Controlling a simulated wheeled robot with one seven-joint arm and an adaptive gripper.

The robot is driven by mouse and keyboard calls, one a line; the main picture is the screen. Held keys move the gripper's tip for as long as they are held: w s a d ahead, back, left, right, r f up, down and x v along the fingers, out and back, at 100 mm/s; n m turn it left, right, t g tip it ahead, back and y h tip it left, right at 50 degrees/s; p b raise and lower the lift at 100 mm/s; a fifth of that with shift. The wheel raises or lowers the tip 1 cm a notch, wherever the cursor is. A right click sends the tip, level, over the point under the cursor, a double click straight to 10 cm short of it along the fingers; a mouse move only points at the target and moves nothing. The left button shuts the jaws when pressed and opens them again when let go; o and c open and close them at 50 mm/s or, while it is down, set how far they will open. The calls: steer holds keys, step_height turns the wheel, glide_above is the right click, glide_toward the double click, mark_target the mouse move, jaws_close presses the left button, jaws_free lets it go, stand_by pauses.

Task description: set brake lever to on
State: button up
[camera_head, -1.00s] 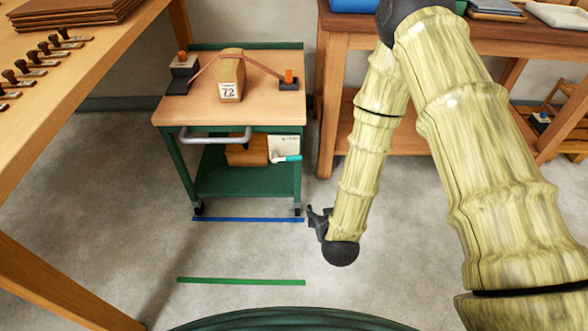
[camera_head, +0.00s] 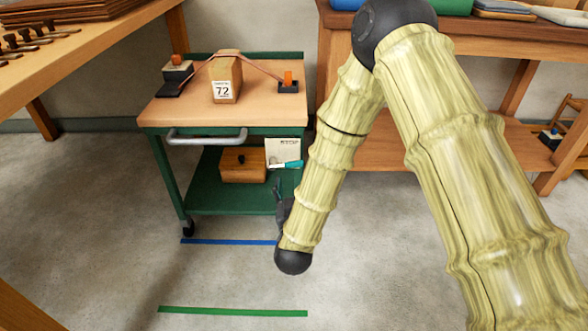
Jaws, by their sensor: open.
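The cart (camera_head: 145,129) has a green frame, a wooden top and a grey front handle (camera_head: 205,136). Its left front caster (camera_head: 188,228) is visible as a small dark wheel on the floor. The right front caster is hidden behind my arm and gripper. I cannot make out a brake lever; any detail at the casters is too small or hidden. My gripper (camera_head: 281,204) is low, at the cart's right front leg, pointing up and away from me. It is open and looks empty. I cannot tell whether it touches the cart.
A box marked 72 (camera_head: 226,78) stands on the cart, under a strap. A wooden box (camera_head: 242,165) is on its lower shelf. A blue stripe (camera_head: 230,241) and a green stripe (camera_head: 230,312) mark the floor. Workbenches stand left (camera_head: 100,39) and right (camera_head: 480,43). Floor in front is clear.

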mark_target(295, 163)
steer(key=w+b, duration=0.3)
steer(key=w, duration=0.6)
steer(key=shift+w+f, duration=0.1)
steer(key=shift+w+b, duration=0.45)
steer(key=shift+w, duration=0.25)
steer(key=c, duration=1.2)
steer(key=shift+o, duration=0.2)
steer(key=shift+d+r, duration=0.1)
steer(key=shift+r, duration=0.1)
